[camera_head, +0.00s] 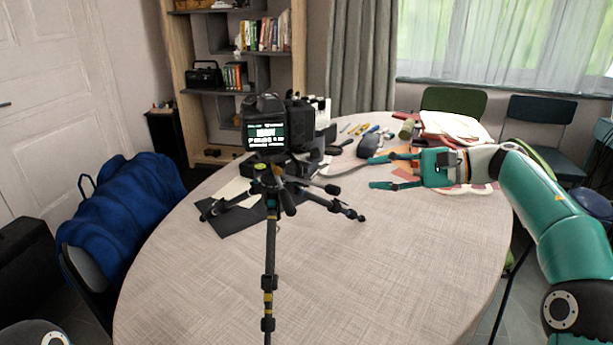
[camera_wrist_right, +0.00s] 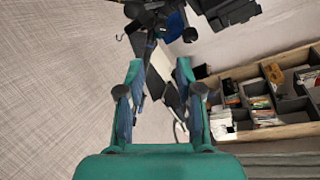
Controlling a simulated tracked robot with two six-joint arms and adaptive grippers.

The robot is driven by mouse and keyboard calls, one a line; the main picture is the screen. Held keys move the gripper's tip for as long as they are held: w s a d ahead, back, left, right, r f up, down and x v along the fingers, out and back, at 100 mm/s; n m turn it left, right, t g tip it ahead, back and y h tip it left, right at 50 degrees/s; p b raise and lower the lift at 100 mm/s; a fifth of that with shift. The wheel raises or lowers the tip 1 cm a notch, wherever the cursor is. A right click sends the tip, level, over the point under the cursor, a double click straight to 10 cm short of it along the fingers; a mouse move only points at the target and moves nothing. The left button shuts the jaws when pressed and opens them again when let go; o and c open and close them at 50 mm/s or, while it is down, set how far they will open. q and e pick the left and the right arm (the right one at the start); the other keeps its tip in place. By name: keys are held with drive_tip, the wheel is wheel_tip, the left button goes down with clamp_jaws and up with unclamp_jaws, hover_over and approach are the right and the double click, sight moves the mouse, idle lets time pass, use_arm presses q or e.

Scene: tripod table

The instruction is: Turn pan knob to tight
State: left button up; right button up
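A black tripod (camera_head: 270,240) with a camera (camera_head: 265,125) on its head stands at the round table, its screen lit. The tripod head (camera_head: 268,178), below the camera, has dark handles and knobs; I cannot tell which one is the pan knob or how it is set. My right gripper (camera_head: 376,173) is open and empty, to the right of the tripod head and apart from it, its fingers pointing left. In the right wrist view my gripper (camera_wrist_right: 160,68) is open, with dark tripod parts (camera_wrist_right: 150,14) beyond the fingertips, partly cut by the top edge. My left gripper is not in view.
The table (camera_head: 400,255) is clear at the front and right. Small tools (camera_head: 362,129), a dark pouch (camera_head: 347,160) and papers (camera_head: 455,125) lie toward the back. A dark folder (camera_head: 235,218) lies by the tripod.

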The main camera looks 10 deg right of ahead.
drive_tip(key=x, duration=1.5)
drive_tip(key=shift+a, duration=0.2)
drive_tip(key=shift+f, duration=0.1)
clamp_jaws()
